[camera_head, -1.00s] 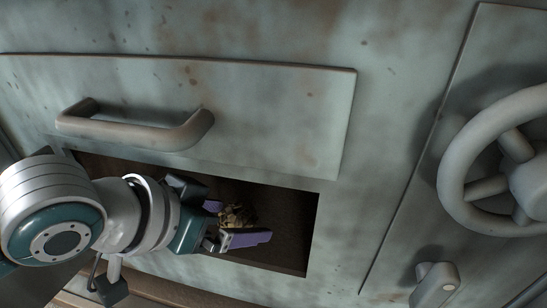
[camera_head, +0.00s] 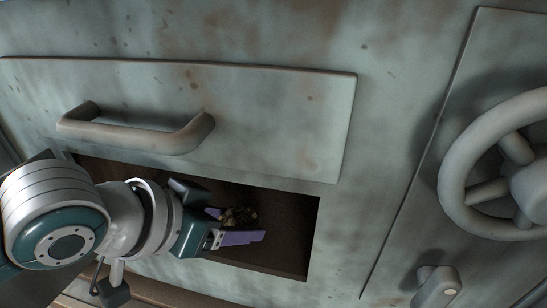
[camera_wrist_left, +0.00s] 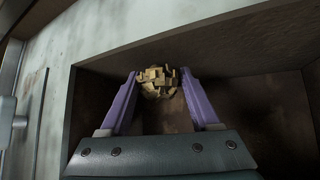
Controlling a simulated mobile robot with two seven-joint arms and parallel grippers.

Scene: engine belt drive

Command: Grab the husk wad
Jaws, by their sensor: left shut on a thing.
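The husk wad (camera_head: 240,217) is a rough, crumpled tan and brown lump inside the dark opening below the raised panel. My left gripper (camera_head: 238,226) reaches into the opening from the left and is shut on the wad. In the left wrist view the husk wad (camera_wrist_left: 159,82) sits between the tips of the two purple fingers of the gripper (camera_wrist_left: 160,92), which press it from both sides. The fingers partly hide the wad in the head view. My right gripper is not in view.
The opening (camera_head: 290,225) is a dark rectangular recess with hard edges close around my left gripper. Above it is a panel (camera_head: 270,120) with a bar handle (camera_head: 135,137). A handwheel (camera_head: 459,170) and a small lever (camera_head: 437,287) are at the right.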

